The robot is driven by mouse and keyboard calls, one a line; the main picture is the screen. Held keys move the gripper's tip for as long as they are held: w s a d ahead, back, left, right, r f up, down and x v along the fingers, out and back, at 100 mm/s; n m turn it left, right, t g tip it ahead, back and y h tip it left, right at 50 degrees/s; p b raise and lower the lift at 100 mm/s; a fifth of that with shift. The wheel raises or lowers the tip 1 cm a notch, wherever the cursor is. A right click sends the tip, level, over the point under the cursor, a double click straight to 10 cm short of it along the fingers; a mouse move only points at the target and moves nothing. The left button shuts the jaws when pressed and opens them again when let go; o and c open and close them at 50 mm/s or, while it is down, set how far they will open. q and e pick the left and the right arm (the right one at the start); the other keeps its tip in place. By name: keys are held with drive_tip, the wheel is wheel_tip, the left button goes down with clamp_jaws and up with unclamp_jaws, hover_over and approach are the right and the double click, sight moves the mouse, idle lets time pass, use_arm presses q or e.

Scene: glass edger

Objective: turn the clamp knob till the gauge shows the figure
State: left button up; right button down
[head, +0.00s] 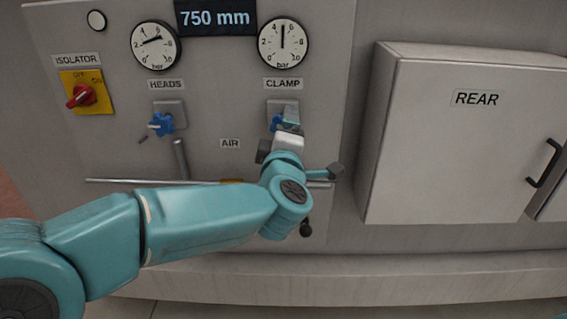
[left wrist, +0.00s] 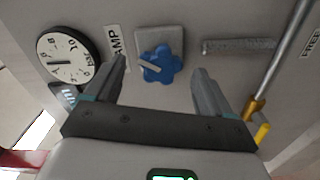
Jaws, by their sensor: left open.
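The blue lobed clamp knob (head: 274,124) sits on a grey plate under the CLAMP label, partly hidden by my left gripper (head: 290,125). In the left wrist view the knob (left wrist: 161,65) shows whole, with a pale pointer mark. My left gripper's two fingers stand open on either side of it, with gaps between them and the knob; whether the tips reach its depth I cannot tell. The clamp gauge (head: 283,42), marked in bar, has its needle pointing straight up, between 4 and 6. My right gripper is not in view.
The heads knob (head: 161,124) and heads gauge (head: 155,45) are to the left. A display (head: 215,17) reads 750 mm. A red isolator switch (head: 82,96) is at far left. A REAR cabinet (head: 450,150) juts out at right. A horizontal rail (head: 130,181) runs below the knobs.

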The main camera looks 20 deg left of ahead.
use_arm(q)
drive_tip(key=b+v, duration=0.1)
drive_tip(key=v, duration=0.9)
drive_tip(key=shift+s+b, duration=0.3)
drive_tip(key=shift+b, duration=0.05)
